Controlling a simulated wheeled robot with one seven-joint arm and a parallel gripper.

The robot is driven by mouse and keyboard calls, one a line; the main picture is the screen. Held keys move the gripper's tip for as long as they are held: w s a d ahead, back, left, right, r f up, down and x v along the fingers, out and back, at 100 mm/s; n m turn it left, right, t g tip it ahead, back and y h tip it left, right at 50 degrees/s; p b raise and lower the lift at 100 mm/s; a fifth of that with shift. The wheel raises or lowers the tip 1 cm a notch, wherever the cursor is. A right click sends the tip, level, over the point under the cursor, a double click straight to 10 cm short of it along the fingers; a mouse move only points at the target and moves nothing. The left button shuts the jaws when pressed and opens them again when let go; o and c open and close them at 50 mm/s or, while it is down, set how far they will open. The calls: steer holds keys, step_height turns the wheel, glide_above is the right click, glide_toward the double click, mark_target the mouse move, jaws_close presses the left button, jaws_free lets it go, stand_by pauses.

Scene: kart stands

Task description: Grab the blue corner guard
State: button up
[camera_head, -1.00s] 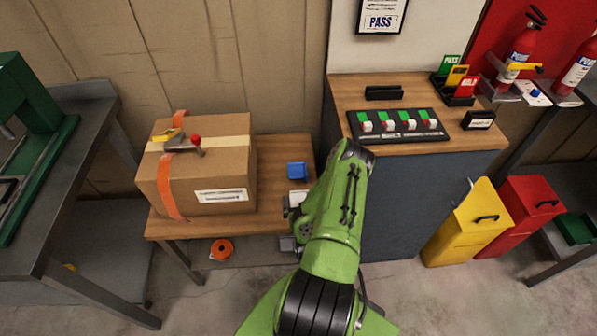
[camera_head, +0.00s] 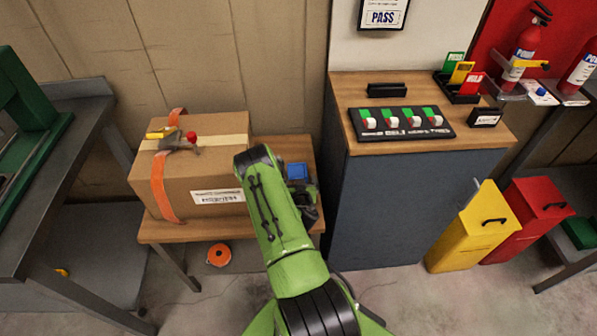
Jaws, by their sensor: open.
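The blue corner guard (camera_head: 297,171) lies on the small wooden table (camera_head: 284,149), to the right of the cardboard box. Its lower part is covered by my arm's end. My gripper (camera_head: 305,188) is at the near side of the guard in the picture, mostly hidden behind my green arm. Its fingertips are hard to make out, and I cannot tell whether they touch the guard. It is open, and the guard still rests on the table.
A cardboard box (camera_head: 212,165) with an orange strap and tensioner fills the table's left side. A taller dark cabinet (camera_head: 400,205) with a switch panel (camera_head: 400,122) stands close on the right. An orange roll (camera_head: 218,255) lies below the table.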

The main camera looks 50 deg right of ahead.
steer(key=shift+x, duration=1)
steer(key=shift+c, duration=0.2)
steer(key=c, duration=1)
